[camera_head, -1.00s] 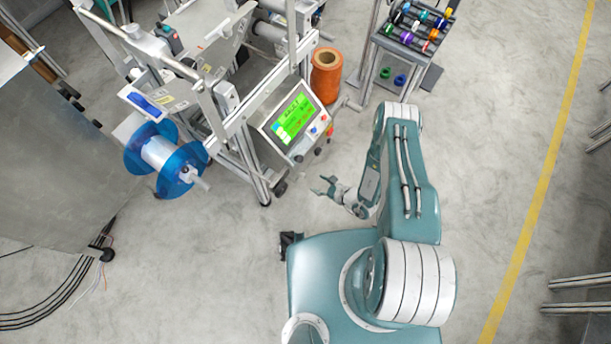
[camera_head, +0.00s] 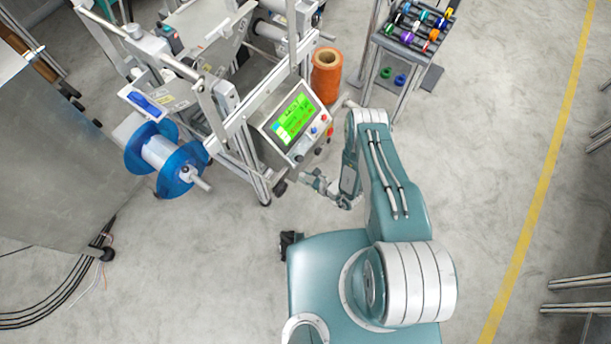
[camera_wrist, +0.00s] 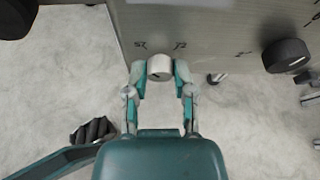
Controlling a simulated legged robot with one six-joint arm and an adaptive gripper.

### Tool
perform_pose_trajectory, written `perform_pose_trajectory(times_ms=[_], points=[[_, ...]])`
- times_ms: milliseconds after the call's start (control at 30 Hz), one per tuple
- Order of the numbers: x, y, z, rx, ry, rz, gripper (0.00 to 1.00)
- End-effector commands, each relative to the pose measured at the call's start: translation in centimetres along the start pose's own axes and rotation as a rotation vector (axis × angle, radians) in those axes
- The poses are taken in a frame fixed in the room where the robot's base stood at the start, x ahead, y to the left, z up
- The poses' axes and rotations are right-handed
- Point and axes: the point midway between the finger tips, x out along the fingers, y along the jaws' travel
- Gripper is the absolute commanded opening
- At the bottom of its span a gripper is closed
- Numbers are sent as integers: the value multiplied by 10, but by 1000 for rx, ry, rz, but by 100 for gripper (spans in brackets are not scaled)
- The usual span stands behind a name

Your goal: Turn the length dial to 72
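The length dial (camera_wrist: 160,67) is a small pale metal knob with a dark mark on its end, on the lower part of a grey panel (camera_wrist: 215,25) in the wrist view. The printed numbers 57 and 72 sit beyond it, to its upper left and upper right. My gripper (camera_wrist: 160,72) has one teal fingertip on each side of the dial, with no clear gap showing, and looks shut on it. In the head view my gripper (camera_head: 308,180) is at the lower edge of the control box (camera_head: 297,118), hiding the dial there.
A larger black knob (camera_wrist: 287,55) sits right of the dial. The box has a green screen (camera_head: 295,118) and coloured buttons. An orange reel (camera_head: 327,76) stands behind it, and a blue reel (camera_head: 165,158) is at left. Floor in front is clear.

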Motion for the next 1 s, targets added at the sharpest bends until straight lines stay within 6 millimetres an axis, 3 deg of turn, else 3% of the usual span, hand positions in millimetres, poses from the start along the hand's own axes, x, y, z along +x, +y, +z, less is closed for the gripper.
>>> perform_pose_trajectory(times_ms=[467, 1000], points=[[1, -1, 1, 68, -2, 30, 0], [1, -6, -1, 486, -2, 202, 0]])
